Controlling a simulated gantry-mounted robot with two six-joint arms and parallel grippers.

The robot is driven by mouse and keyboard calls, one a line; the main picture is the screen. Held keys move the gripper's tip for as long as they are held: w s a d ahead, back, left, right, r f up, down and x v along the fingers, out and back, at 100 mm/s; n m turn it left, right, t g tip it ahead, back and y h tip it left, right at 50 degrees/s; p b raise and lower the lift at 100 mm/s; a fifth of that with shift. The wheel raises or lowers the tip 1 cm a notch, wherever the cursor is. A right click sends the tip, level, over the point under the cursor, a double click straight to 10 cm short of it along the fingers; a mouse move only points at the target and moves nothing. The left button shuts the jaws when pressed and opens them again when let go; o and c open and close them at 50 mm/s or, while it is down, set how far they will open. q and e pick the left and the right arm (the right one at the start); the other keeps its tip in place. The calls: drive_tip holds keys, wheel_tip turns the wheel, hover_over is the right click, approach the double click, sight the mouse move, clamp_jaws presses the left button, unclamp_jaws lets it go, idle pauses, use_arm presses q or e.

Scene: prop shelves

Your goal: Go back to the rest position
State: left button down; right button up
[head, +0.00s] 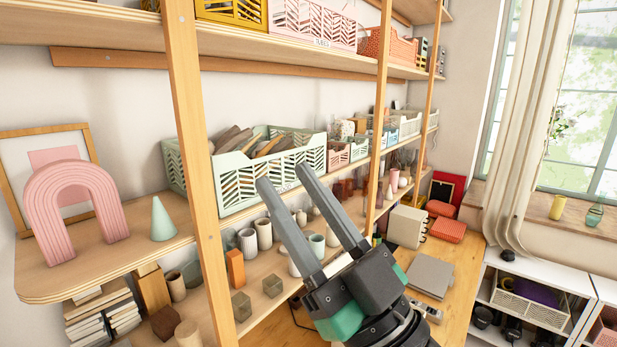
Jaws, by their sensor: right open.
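My right gripper (291,186) rises from the bottom of the head view, its two long grey fingers spread apart with nothing between them. The fingertips show in front of a mint-green crate (245,208) of wooden pieces on the middle shelf; I cannot tell how far apart they are in depth. My left gripper is not in view.
Wooden shelf posts (201,165) stand close to my right gripper. A pink arch (74,205) and a mint cone (162,220) stand on the left shelf. Cups and blocks fill the lower shelf. A wooden desk (460,262) with boxes lies to the right.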

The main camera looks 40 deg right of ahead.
drive_tip(key=s+a+r+m+t+y, duration=0.1)
drive_tip(key=s+r, duration=0.3)
drive_tip(key=shift+a+t, duration=0.3)
drive_tip(key=shift+a, duration=0.1)
